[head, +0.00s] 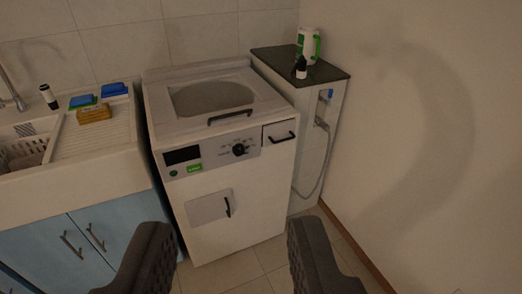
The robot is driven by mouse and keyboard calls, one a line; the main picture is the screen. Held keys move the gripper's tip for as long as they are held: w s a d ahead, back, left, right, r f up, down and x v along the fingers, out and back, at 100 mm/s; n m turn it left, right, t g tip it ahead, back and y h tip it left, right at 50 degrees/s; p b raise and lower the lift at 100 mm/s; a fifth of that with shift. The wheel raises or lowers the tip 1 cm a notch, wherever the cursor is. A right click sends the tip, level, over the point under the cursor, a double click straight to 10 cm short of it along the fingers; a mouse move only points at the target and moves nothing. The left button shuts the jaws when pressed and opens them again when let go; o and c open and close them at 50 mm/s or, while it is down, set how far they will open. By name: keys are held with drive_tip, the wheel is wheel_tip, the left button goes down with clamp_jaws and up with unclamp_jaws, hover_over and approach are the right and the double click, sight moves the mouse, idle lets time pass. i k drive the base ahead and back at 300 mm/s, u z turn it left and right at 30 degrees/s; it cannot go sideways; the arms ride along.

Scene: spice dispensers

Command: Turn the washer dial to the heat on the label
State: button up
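A white washer (245,220) stands in the middle, with a closed lid on top and a front control panel. A round black dial (240,149) sits on the panel, with small markings around it that are too small to read. A green label (194,168) is at the panel's lower left, below a dark display (182,155); its writing cannot be read. My gripper (220,260) is open and empty at the bottom of the view. Its two dark fingers are wide apart, in front of and below the dial, touching nothing.
A sink unit (95,165) with blue doors stands left of the washer, with sponges (94,113) and a small dark bottle (48,97) on it. A narrow dark-topped cabinet (318,72) holding bottles stands right. A hose (325,160) hangs there. Floor in front is clear.

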sight(238, 149)
drive_tip(key=z, duration=0.25)
drive_tip(key=i, duration=0.95)
drive_tip(key=u, duration=0.35)
